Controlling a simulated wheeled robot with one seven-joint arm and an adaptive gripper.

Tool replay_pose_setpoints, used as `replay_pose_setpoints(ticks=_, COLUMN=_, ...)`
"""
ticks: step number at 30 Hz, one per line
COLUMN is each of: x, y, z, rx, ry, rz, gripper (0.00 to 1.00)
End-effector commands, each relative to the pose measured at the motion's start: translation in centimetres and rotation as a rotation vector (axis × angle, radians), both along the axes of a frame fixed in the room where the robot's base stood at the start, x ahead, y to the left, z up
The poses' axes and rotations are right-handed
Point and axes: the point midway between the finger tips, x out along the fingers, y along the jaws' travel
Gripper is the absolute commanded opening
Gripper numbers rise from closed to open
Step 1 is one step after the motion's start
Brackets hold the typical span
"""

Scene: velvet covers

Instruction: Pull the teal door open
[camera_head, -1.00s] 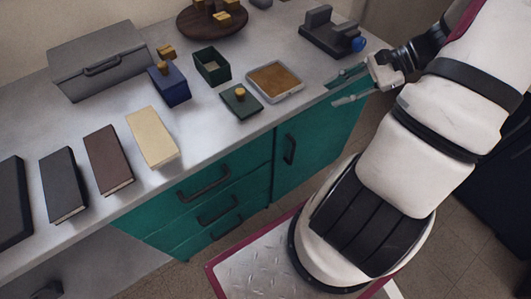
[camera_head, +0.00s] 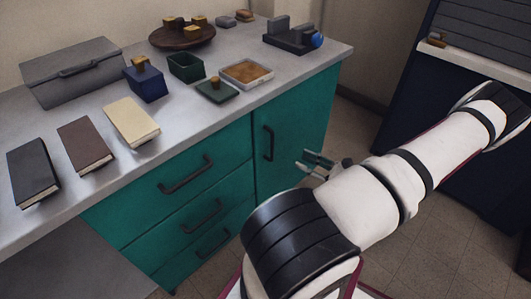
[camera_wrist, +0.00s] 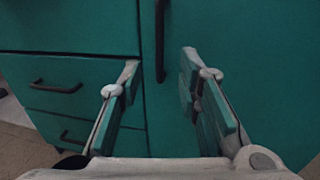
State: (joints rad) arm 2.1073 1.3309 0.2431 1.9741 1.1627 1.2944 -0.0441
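The teal door (camera_head: 299,128) is the right part of the cabinet front and looks closed. Its dark vertical handle (camera_head: 268,143) is near its left edge. In the wrist view the handle (camera_wrist: 160,42) stands ahead, between the lines of the two fingers and beyond their tips. My gripper (camera_head: 312,163) is in front of the door, right of the handle and apart from it in the head view. In the wrist view my gripper (camera_wrist: 160,68) has its fingers spread with nothing between them.
Teal drawers with dark handles (camera_head: 187,175) are left of the door. The counter (camera_head: 200,118) above carries books, boxes, a tray (camera_head: 246,73) and a round board. A dark cabinet (camera_head: 420,100) stands at the right. Open floor (camera_head: 355,125) lies between.

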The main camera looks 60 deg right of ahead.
Motion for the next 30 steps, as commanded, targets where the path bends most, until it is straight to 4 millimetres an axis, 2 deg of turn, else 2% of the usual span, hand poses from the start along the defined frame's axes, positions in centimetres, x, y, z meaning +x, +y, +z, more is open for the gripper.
replay_pose_setpoints(ticks=18, x=11.0, y=-0.3, z=0.0, rx=-0.001, ry=0.0, rz=0.005, gripper=0.31)
replay_pose_setpoints(ticks=24, x=12.8, y=-0.4, z=0.0, rx=0.0, ry=0.001, rz=0.005, gripper=0.31)
replay_pose_setpoints(ticks=30, x=13.2, y=-0.4, z=0.1, rx=-0.001, ry=0.003, rz=0.005, gripper=0.31)
